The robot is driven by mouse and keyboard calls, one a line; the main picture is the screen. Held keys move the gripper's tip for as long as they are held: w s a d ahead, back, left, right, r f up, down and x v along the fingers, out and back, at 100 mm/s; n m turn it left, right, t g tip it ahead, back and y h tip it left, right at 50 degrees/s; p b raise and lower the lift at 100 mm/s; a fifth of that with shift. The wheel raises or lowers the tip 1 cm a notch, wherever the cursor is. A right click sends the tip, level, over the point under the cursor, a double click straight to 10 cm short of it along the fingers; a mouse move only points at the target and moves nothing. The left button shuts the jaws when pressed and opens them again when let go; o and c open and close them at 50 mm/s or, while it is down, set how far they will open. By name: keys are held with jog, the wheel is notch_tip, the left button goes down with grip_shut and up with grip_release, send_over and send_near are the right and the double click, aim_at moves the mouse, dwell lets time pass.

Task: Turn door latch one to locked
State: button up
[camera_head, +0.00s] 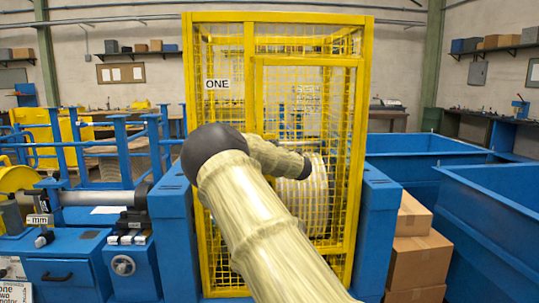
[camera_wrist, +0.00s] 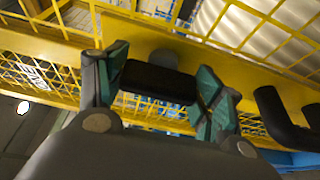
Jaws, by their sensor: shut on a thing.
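Door latch one (camera_wrist: 158,82) shows in the wrist view as a short black bar with a round pivot behind it, on a yellow frame bar (camera_wrist: 50,45). My gripper (camera_wrist: 162,88) has its teal fingers on either side of the black bar and is shut on it. The yellow mesh cage (camera_head: 365,130) with a label reading ONE (camera_head: 217,85) stands straight ahead in the head view, its door (camera_head: 310,62) on the right part of the front. My arm hides the latch and the gripper in the head view.
A black curved handle (camera_wrist: 285,118) sits to the right of the latch in the wrist view. A large pale ribbed roll (camera_head: 318,190) is inside the cage. Blue machinery (camera_head: 172,230) stands at left, with cardboard boxes (camera_head: 418,262) and blue bins (camera_head: 500,215) at right.

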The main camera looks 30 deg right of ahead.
jog(key=shift+f, duration=0.1)
dwell(0.3)
jog(key=o, duration=1)
jog(key=shift+w, duration=0.1)
jog(key=s, duration=0.4)
jog(key=s+a, duration=0.1)
jog(key=s, duration=0.7)
jog(key=shift+a, duration=0.15)
